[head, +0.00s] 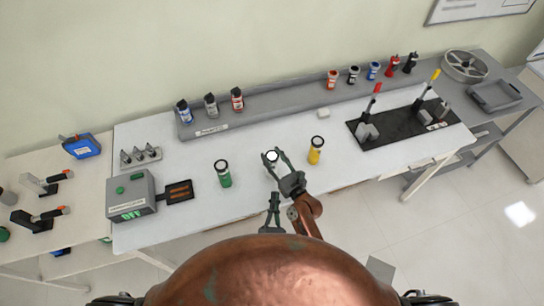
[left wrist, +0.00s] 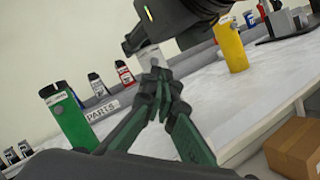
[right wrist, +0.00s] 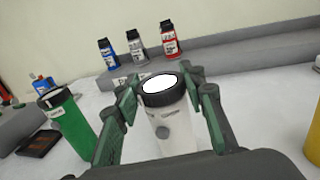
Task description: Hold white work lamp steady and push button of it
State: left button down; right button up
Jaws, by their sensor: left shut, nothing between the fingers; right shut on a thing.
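The white work lamp (right wrist: 172,125) stands upright between the fingers of my right gripper (right wrist: 165,85), which is shut on it from both sides. The lamp has a dark rim and a bright white top, and a round grey button (right wrist: 162,131) shows on its side. In the head view its top (head: 272,156) shows between the right fingertips. My left gripper (left wrist: 157,82) is shut and empty. Its tips are close in front of the lamp (left wrist: 149,58) in the left wrist view and hide its lower part. I cannot tell whether they touch it.
A green lamp (head: 223,176) stands left of the white one and a yellow lamp (head: 316,152) stands right of it. A grey box reading OFF (head: 131,193) is at the table's left. Several bottles stand on the grey shelf (head: 285,112) behind. A black lever panel (head: 400,127) is at right.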

aim_at(274, 168)
pick_arm(q)
jog(key=s+d+r+n+g+h, duration=0.1)
jog(key=s+d+n+g+h, duration=0.2)
jog(key=n, duration=0.8)
jog(key=d+n+g+h, duration=0.2)
jog(key=n+h, duration=0.2)
jog(key=n, duration=0.7)
jog(key=s+d+r+n+g+h, duration=0.1)
jog(key=s+d+n+g+h, duration=0.2)
jog(key=n, duration=0.9)
jog(key=w+a+m+y, duration=0.2)
jog(key=w+a+m, duration=0.2)
jog(key=w+m, duration=0.3)
jog(key=w+a+m+y, duration=0.2)
jog(key=w+a+m, duration=0.3)
jog(key=m, duration=1.3)
jog(key=shift+w+a+r+g, duration=0.15)
jog(key=shift+w+r+g, duration=0.2)
jog(key=shift+w, duration=0.75)
